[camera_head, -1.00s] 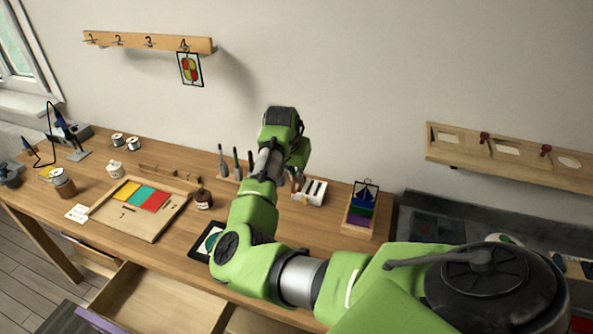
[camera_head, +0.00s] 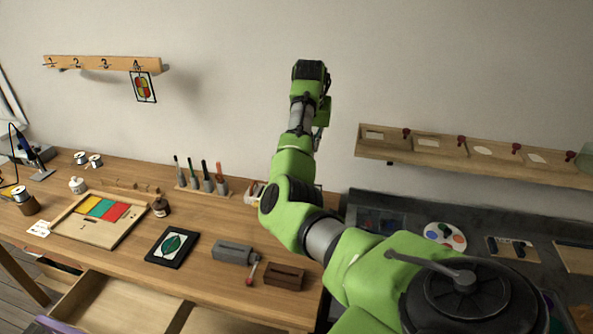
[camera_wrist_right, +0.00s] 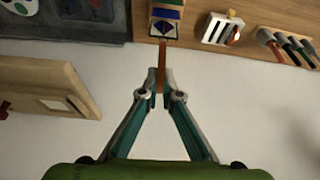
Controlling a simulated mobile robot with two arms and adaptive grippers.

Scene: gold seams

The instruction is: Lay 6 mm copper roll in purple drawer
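My right gripper (camera_wrist_right: 160,80) is shut on a thin copper-coloured piece, which looks like a copper roll (camera_wrist_right: 162,55) seen edge-on. It stands up between the fingertips in the right wrist view, clear of the table. In the head view my right arm hides the roll. An open wooden drawer (camera_head: 85,300) is at the lower left of the head view. A purple edge (camera_head: 60,325), apparently a drawer front, shows at the bottom. My left gripper is not in view.
A white slotted rack (camera_wrist_right: 222,30) and a block of coloured pieces (camera_wrist_right: 167,15) stand on the bench. A wall shelf (camera_head: 470,155) is right of the arm. A grey tool (camera_head: 233,252) and a dark framed picture (camera_head: 172,247) lie near the bench's front.

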